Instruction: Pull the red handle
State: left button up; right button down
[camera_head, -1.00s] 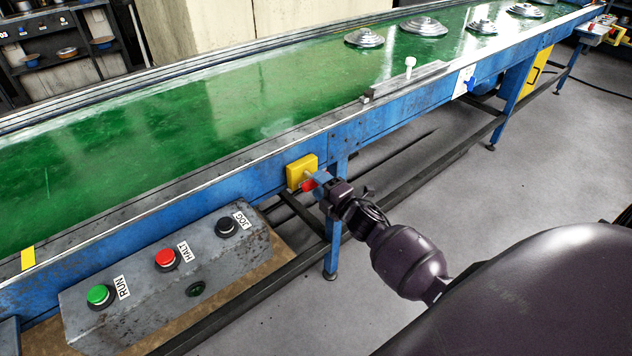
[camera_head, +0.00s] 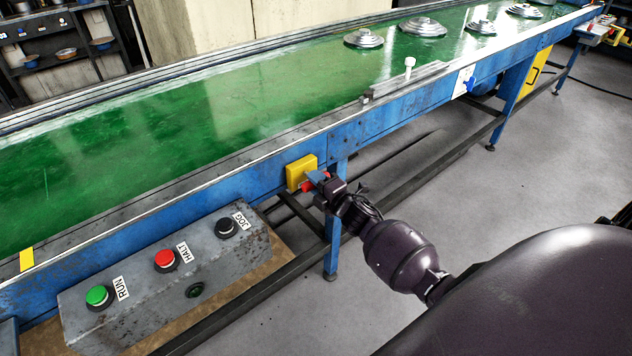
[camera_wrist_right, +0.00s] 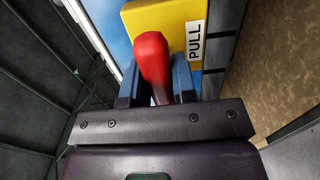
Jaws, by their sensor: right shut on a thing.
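The red handle (camera_wrist_right: 152,58) sticks out from a yellow box (camera_wrist_right: 175,18) with a "PULL" label in the right wrist view. In the head view the yellow box (camera_head: 300,172) is fixed to the blue side of the conveyor, and a bit of the red handle (camera_head: 307,187) shows beside my fingers. My right gripper (camera_wrist_right: 156,85) is shut on the red handle, with one blue finger on each side of it; it also shows in the head view (camera_head: 317,180). My left gripper is not in view.
A grey control box (camera_head: 165,275) with green RUN, red HALT and black JOG buttons stands at the lower left. The green conveyor belt (camera_head: 200,120) carries several metal lids at the far end. A conveyor leg (camera_head: 333,235) stands close to my right wrist.

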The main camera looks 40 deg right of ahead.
jog(key=s+p, duration=0.1)
jog(key=s, duration=0.1)
jog(key=shift+s+d+f, duration=0.1)
jog(key=shift+s, duration=0.3)
jog(key=c, duration=0.9)
grip_release()
jog(key=shift+s, duration=0.1)
jog(key=s, duration=0.7)
jog(key=s+d, duration=0.1)
jog(key=s, duration=0.2)
jog(key=shift+s, duration=0.35)
